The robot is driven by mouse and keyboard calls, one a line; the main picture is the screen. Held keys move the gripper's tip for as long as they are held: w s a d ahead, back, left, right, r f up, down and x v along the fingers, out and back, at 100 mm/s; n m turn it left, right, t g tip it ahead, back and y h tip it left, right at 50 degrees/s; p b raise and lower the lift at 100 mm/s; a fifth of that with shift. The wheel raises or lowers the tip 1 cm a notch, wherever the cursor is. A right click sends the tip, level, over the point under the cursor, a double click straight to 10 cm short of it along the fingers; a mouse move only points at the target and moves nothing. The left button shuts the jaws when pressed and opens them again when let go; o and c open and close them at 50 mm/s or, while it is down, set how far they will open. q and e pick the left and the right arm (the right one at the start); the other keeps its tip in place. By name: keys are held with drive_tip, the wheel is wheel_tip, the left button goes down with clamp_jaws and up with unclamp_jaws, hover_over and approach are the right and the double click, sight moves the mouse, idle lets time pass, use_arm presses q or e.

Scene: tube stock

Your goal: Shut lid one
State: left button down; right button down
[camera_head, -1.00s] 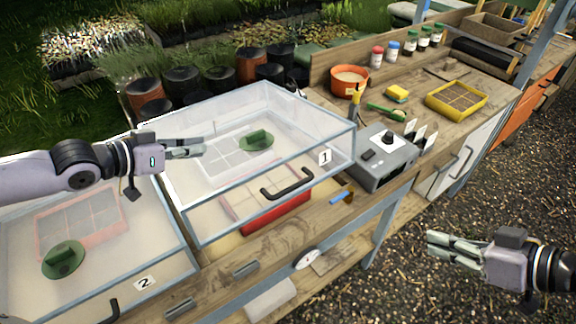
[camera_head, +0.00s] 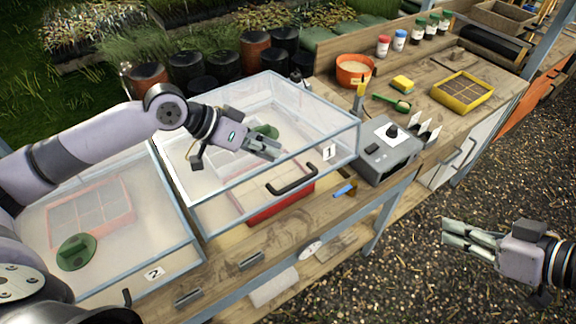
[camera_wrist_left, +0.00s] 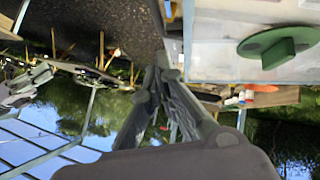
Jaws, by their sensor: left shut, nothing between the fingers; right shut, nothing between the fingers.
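Lid one (camera_head: 215,182) is a clear, pale-framed lid with a black handle (camera_head: 292,178) and a "1" label (camera_head: 329,152). It is raised at the front, with a gap above its box. A green round vent (camera_head: 266,131) sits on it, partly behind my left gripper; a green vent also shows in the left wrist view (camera_wrist_left: 278,46). My left gripper (camera_head: 272,150) is shut and empty, over the lid in the head view, fingers pointing right toward the label. Contact cannot be told. My right gripper (camera_head: 446,240) is shut and empty over the gravel at right.
Lid two (camera_head: 185,250) is down on the box at left. A red tray (camera_head: 280,205) is inside box one. A grey control box (camera_head: 385,150) stands close right of box one. A blue-handled tool (camera_head: 344,190) lies on the front ledge.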

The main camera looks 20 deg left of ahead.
sight(304, 178)
use_arm(q)
drive_tip(key=d+f, duration=0.1)
drive_tip(key=f, duration=0.1)
drive_tip(key=d+f+p, duration=0.1)
drive_tip(key=f, duration=0.1)
drive_tip(key=d+f+p, duration=0.1)
drive_tip(key=f, duration=0.1)
drive_tip(key=shift+w+d+f, duration=0.25)
drive_tip(key=shift+w+d, duration=0.15)
drive_tip(key=shift+f, duration=0.1)
